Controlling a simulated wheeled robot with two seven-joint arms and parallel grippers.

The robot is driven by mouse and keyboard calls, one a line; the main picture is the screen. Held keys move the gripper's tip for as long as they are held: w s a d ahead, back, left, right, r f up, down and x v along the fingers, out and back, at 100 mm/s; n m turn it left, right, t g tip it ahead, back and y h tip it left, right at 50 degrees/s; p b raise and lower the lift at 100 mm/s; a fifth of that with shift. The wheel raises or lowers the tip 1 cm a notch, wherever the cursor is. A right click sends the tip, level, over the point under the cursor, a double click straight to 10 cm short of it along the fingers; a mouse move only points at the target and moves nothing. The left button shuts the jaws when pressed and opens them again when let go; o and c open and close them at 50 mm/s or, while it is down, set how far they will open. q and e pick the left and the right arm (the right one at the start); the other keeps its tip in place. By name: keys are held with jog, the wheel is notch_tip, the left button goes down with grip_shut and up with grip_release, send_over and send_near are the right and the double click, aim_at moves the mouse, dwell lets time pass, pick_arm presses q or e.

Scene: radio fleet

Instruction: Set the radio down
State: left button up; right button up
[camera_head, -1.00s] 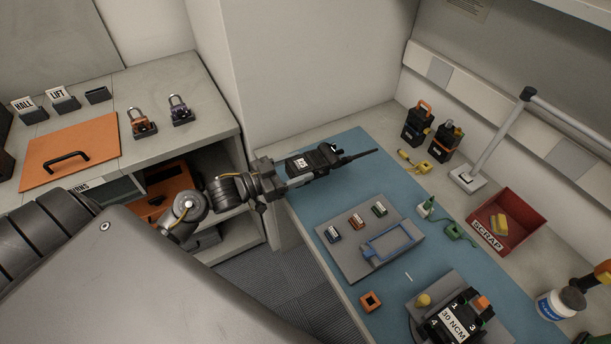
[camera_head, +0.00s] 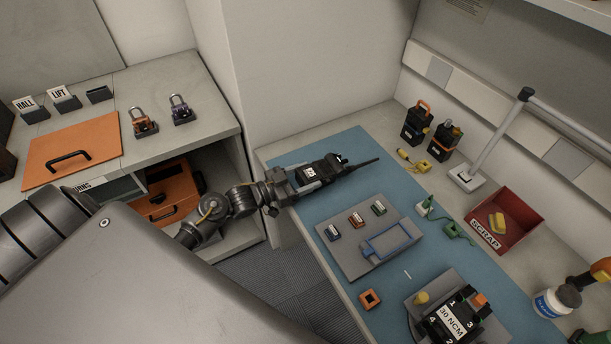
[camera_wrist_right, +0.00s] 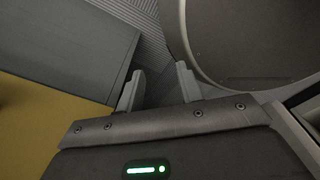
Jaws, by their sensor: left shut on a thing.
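The black radio (camera_head: 326,168) with a stubby-ended long antenna lies about level over the back left part of the blue mat (camera_head: 352,144), antenna pointing right. A white label shows on its body. My left gripper (camera_head: 298,180) is shut on the radio's near left end. I cannot tell whether the radio touches the mat or is just above it. My right gripper (camera_wrist_right: 160,88) shows only in the right wrist view; its two fingers are apart with nothing between them.
A grey tray (camera_head: 347,260) with small coloured blocks and a blue frame lies on the mat in front. Bare mat surrounds the radio.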

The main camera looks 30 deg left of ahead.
pick_arm(q)
jog(key=shift+f, duration=0.1)
jog(key=o, duration=1.2)
jog(key=shift+o, duration=0.2)
